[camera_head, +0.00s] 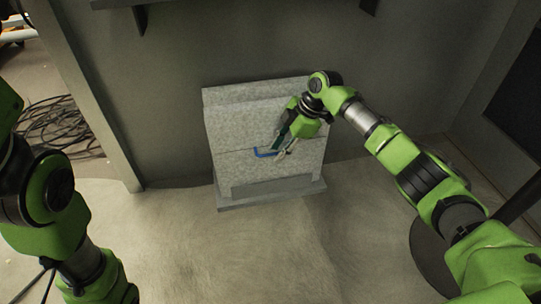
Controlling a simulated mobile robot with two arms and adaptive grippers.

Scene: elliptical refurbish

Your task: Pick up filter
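A grey speckled box-shaped unit (232,122) stands against the wall in the middle of the view. A small blue bent piece (263,154) shows on its front. I cannot tell whether this piece is part of the filter, and nothing else is clearly a filter. My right gripper (279,151) points down at the unit's front, with its fingers right beside the blue piece. The fingers are small and partly hidden, so their opening and any hold are unclear. My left arm enters at the left edge; its gripper is out of view.
Bare floor (300,250) lies in front of the unit. A dark round base with a pole (432,255) stands at the lower right, close to my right arm. Coiled dark cables (55,130) lie beyond the wall edge at the left. Brackets show on the wall at the top.

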